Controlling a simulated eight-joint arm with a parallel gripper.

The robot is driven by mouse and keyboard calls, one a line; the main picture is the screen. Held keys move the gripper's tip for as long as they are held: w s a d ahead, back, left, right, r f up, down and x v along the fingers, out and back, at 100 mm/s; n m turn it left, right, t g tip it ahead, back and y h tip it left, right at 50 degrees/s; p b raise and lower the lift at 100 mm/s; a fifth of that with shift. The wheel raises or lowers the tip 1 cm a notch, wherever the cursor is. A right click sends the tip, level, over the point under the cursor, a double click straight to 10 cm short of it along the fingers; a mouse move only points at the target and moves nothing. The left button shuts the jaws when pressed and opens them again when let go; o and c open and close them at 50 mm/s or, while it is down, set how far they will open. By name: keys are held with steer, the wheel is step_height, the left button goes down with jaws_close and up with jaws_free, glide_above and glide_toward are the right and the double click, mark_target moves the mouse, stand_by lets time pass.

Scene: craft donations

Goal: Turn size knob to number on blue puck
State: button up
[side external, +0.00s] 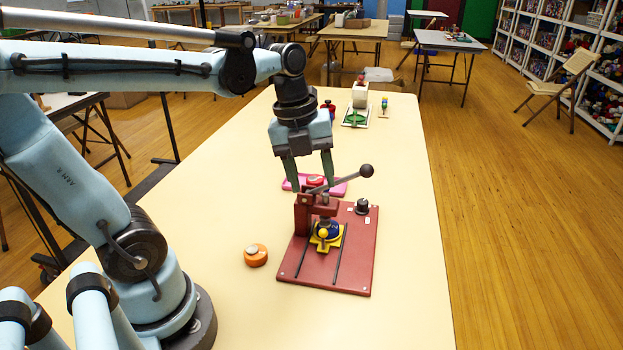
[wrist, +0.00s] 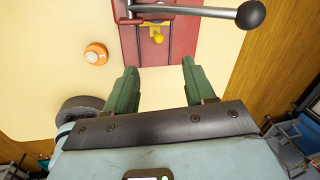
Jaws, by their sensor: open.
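A dark red press board (side external: 345,275) lies on the table with an upright press and a lever that ends in a dark ball (side external: 366,171). A black knob (side external: 362,206) stands at the board's back right corner, with small pale labels around it, too small to read. The blue puck (side external: 333,229) sits in a yellow holder (side external: 318,243) under the press; its marking is not legible. My gripper (side external: 311,182) is open and empty, pointing down above and behind the press, left of the knob. In the wrist view its fingers (wrist: 159,66) are apart with nothing between; the knob does not show there.
An orange puck (side external: 256,256) lies on the table left of the board. A pink tray (side external: 339,189) with a red piece is behind the press. The raised lever (wrist: 185,11) crosses the wrist view's top. The table's right side is clear.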

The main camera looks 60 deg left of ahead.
step_height(320, 180, up, 4)
steer(key=f, duration=0.1)
steer(key=n+t+h, duration=0.1)
steer(key=n+t, duration=0.1)
steer(key=n, duration=1.7)
glide_above(362, 201)
steer(key=s+a, duration=0.2)
steer(key=s, duration=0.2)
step_height(362, 201, down, 6)
steer(key=x, duration=1.2)
steer(key=shift+s+a+f, duration=0.15)
